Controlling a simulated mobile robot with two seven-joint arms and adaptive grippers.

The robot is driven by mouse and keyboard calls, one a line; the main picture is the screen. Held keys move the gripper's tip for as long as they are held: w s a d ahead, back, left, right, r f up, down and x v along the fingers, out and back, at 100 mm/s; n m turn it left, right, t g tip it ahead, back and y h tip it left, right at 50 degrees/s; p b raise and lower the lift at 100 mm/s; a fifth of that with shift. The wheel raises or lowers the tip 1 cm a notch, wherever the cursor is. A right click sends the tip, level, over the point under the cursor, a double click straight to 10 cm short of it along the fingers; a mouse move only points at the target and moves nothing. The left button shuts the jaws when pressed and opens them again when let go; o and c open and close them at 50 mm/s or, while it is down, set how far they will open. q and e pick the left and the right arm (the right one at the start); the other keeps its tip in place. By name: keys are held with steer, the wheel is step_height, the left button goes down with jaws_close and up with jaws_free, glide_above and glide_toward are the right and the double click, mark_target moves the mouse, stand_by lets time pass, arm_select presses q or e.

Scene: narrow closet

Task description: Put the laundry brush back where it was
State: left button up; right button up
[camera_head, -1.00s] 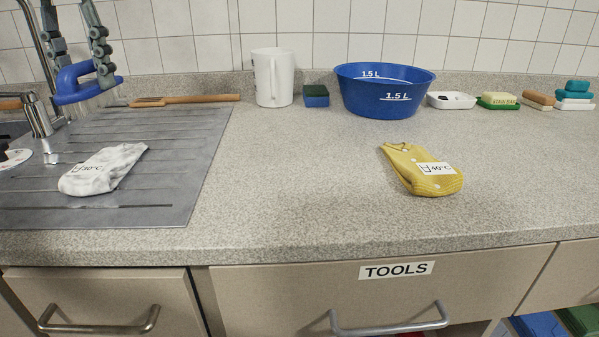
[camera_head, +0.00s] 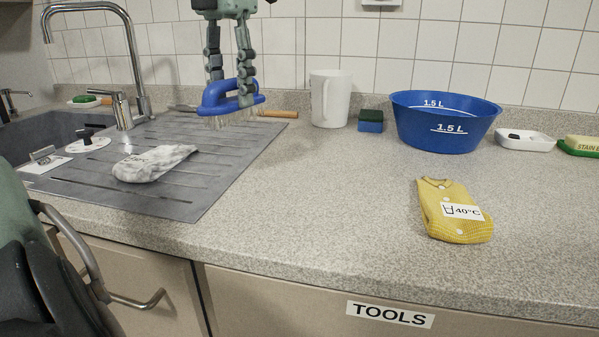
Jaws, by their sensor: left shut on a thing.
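The laundry brush (camera_head: 217,94) is blue with pale bristles facing down. My left gripper (camera_head: 232,84) comes down from the top edge and is shut on the brush's blue handle. The brush appears held above the back of the grey ribbed drainboard (camera_head: 215,190), in front of a wooden-handled tool (camera_head: 277,114) that it partly hides. My right gripper is not in view.
A faucet (camera_head: 135,70) rises beside the sink (camera_head: 35,135). A white jug (camera_head: 330,105), a sponge (camera_head: 370,121), a blue basin (camera_head: 440,135) and a white soap dish (camera_head: 524,140) line the wall. A white cloth (camera_head: 150,163) and yellow cloth (camera_head: 455,212) lie in front.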

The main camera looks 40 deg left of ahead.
arm_select(q)
steer(key=w+d+f, duration=0.1)
steer(key=d+f, duration=0.2)
steer(key=w+d+f, duration=0.1)
steer(key=d+f, duration=0.2)
steer(key=w+d+f, duration=0.1)
steer(key=d+f, duration=0.2)
steer(key=f, duration=0.1)
steer(key=shift+w+d, duration=0.15)
steer(key=shift+w, duration=0.1)
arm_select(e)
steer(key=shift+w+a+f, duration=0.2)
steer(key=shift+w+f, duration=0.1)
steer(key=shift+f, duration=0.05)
arm_select(q)
steer(key=shift+f, duration=0.1)
steer(key=o, duration=1.1)
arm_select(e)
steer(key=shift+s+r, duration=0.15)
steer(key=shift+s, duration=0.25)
